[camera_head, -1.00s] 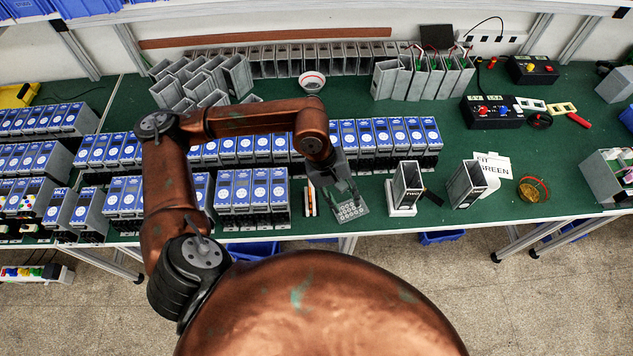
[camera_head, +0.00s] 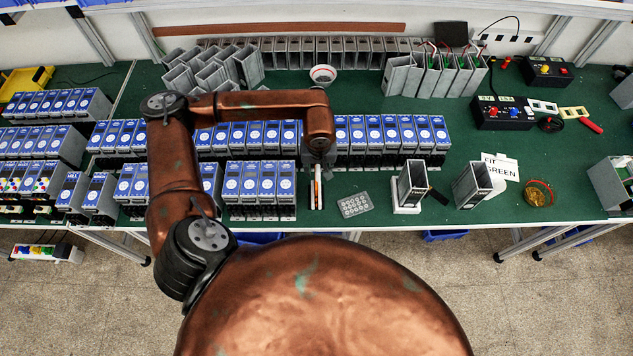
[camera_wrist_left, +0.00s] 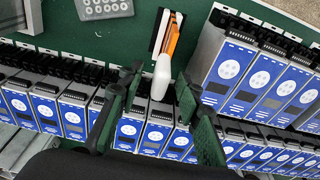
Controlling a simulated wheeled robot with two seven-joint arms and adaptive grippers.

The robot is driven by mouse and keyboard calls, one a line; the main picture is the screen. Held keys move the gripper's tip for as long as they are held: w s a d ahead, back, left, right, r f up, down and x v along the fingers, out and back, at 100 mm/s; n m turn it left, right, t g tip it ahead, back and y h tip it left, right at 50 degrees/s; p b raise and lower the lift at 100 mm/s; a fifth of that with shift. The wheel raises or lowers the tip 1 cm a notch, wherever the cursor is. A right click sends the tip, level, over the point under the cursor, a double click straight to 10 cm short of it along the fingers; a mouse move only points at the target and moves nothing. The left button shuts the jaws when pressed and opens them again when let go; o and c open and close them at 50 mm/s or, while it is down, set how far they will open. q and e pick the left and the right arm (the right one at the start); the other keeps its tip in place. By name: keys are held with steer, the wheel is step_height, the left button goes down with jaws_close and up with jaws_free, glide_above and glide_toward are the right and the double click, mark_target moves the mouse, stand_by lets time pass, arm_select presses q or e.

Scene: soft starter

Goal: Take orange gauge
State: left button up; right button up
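The orange gauge (camera_head: 317,190) is a thin orange-and-white piece at the bench's front edge, between the blue-faced units and a grey button plate. In the left wrist view the gauge (camera_wrist_left: 172,38) shows an orange strip on a black-and-white base, with a rounded white end pointing toward me. My left gripper (camera_head: 317,166) is over its far end. In the left wrist view the left gripper (camera_wrist_left: 158,78) is open, with green fingers on either side of the white end. Whether they touch it, I cannot tell. My right gripper is not in view.
Rows of blue-faced units (camera_head: 260,185) stand close on the left and behind. The grey button plate (camera_head: 355,204) lies just right of the gauge.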

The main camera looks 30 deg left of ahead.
arm_select(q)
steer(key=shift+c, duration=0.4)
jaws_close()
